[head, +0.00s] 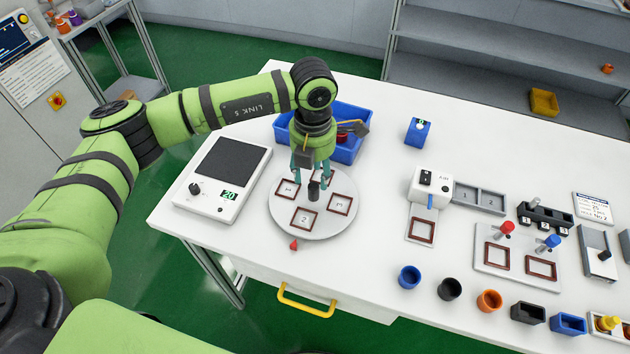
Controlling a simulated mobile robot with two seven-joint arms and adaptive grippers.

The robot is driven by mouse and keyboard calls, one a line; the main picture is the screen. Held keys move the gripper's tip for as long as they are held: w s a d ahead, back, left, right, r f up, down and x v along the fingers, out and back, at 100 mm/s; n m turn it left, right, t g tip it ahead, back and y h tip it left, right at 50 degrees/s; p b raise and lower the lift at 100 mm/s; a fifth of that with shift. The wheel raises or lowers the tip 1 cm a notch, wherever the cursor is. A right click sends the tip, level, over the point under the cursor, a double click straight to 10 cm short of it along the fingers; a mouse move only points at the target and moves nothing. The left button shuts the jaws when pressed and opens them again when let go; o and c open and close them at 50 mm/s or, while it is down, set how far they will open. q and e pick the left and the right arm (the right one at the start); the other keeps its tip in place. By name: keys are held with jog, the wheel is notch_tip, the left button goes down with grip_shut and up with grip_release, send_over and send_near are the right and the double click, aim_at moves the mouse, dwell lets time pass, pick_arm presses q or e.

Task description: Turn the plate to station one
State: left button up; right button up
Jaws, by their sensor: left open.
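The round grey plate (272,213) lies on the white table. It carries brown square frames with numbers; the front square (304,218) seems to read 2, and the other numbers are hard to make out. A black upright knob (313,192) stands at the plate's middle. A small red pointer (293,245) sits on the table at the plate's front edge, nearest the front square. My left gripper (311,180) is open and points down over the knob, its fingers to either side of it. Contact cannot be told. The gripper hides the plate's back part. My right gripper is not in view.
A scale (222,178) stands close left of the plate. A blue bin (350,145) with tools is behind it. A white device (430,185) stands to the right, with several cups along the front right. The table just right of the plate is clear.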

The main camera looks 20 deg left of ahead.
aim_at(314, 186)
pick_arm(q)
jog(key=shift+d+f+p, duration=0.1)
jog(key=shift+f+p, duration=0.65)
jog(key=shift+f, duration=1.95)
grip_shut()
